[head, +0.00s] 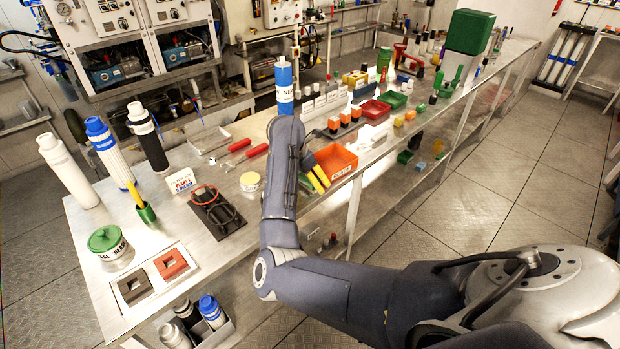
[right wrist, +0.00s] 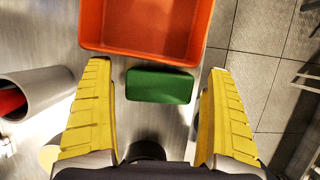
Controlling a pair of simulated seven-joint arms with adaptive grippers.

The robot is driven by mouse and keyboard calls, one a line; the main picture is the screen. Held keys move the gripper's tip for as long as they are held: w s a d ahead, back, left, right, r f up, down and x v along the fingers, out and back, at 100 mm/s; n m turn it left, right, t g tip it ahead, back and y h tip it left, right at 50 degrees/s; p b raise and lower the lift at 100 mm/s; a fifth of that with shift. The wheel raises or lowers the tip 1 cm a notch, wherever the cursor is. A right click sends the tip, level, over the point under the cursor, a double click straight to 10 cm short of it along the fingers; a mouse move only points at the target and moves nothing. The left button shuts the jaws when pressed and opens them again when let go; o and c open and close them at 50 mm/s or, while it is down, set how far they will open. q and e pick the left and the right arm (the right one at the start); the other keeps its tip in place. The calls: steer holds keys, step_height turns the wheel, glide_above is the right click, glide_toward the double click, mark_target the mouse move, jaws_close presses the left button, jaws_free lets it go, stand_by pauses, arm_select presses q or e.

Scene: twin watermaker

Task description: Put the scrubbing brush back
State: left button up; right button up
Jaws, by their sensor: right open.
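A green block (right wrist: 160,85), which may be the scrubbing brush, lies between the fingers of my right gripper (right wrist: 159,68) in the right wrist view. The gripper is open, with a gap on both sides of the block. An orange bin (right wrist: 140,54) lies just beyond the block. In the head view the orange bin (head: 345,170) is at the bench's front edge, with writing on its front. My left gripper is not in view.
A red bin (head: 375,109) and a green bin (head: 391,99) sit farther along. A grey cylinder (right wrist: 40,95) lies beside the left finger. Floor drops off at right.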

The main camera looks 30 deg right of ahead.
mark_target(306, 179)
steer(key=shift+v, duration=2.9)
steer(key=shift+d, duration=0.15)
